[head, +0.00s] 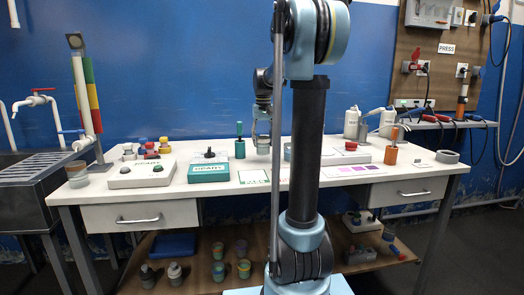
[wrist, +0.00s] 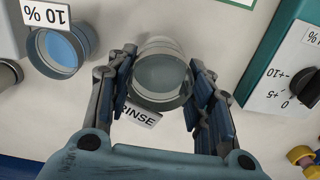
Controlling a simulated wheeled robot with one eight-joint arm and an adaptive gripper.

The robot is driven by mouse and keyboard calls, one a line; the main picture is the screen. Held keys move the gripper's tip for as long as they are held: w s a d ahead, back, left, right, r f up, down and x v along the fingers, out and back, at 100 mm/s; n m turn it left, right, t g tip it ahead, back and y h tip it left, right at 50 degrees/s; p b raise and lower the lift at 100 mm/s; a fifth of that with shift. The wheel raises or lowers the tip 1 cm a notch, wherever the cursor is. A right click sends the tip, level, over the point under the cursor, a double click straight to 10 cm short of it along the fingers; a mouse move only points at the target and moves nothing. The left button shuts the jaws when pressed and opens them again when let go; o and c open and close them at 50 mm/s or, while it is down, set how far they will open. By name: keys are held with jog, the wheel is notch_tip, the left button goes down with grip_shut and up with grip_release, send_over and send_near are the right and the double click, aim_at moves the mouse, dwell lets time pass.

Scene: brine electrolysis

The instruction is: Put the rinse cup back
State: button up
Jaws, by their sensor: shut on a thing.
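My gripper (wrist: 164,88) is shut on a grey, round cup (wrist: 161,72), with one finger on each side of it. A white tag reading RINSE (wrist: 140,116) shows just below the cup's rim, partly hidden. The cup is over the white table; I cannot tell whether its base touches the top. In the head view my gripper (head: 262,140) is at the back of the table, behind the teal box (head: 209,172) and right of a green-handled tool (head: 240,141). The cup is hard to make out there.
A second cup (wrist: 60,48) with blue contents and a 10 % tag (wrist: 45,14) stands beside mine in the wrist view. The teal dial box (wrist: 290,88) is on the other side. A sink (head: 40,190) is at the left. A lower shelf (head: 200,255) holds several containers.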

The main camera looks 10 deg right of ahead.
aim_at(263, 147)
jog(key=shift+f, duration=1.85)
jog(key=o, duration=1.3)
notch_tip(263, 147, up, 12)
